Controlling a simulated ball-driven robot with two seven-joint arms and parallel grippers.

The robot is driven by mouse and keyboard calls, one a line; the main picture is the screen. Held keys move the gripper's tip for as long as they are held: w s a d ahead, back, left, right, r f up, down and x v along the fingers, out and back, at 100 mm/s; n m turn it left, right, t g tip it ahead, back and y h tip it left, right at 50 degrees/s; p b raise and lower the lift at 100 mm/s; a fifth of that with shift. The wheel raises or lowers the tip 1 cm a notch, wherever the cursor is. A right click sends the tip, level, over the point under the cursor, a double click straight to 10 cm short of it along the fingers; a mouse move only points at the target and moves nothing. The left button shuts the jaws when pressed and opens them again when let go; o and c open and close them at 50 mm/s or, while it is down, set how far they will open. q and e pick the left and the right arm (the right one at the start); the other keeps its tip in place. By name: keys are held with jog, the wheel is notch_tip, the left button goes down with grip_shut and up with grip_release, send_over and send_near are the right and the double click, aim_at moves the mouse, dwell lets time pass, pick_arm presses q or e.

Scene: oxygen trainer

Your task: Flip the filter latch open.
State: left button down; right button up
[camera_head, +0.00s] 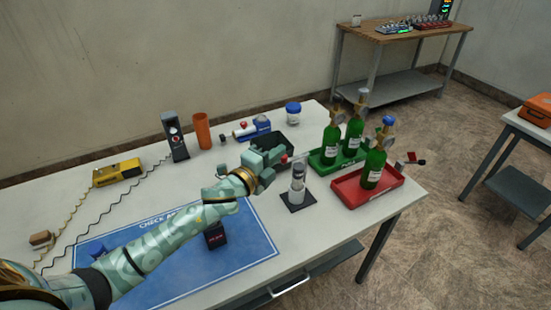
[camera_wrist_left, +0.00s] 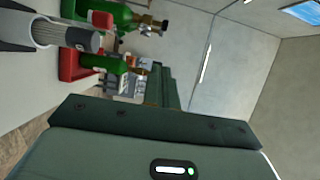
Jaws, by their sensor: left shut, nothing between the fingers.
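The filter unit (camera_head: 297,188) stands upright on a small dark base, right of the table's middle. It also shows in the left wrist view as a pale housing with a ribbed cartridge (camera_wrist_left: 57,34). I cannot tell surely whether either is the latch. My left gripper (camera_head: 274,163) is shut and empty, just left of and above the filter unit. My right gripper is out of view.
Green bottles stand in a green tray (camera_head: 318,166) and a red tray (camera_head: 349,193) to the right. A blue mat (camera_head: 245,250) lies under my left arm, with a small dark device (camera_head: 215,236).

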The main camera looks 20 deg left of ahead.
pick_arm(q)
jog(key=s+d+r+p, duration=0.1)
jog(key=s+d+r, duration=0.2)
jog(key=s, duration=0.5)
jog(key=shift+s+d+r+p, duration=0.35)
jog(key=shift+s+r+p, duration=0.05)
jog(key=shift+r, duration=0.45)
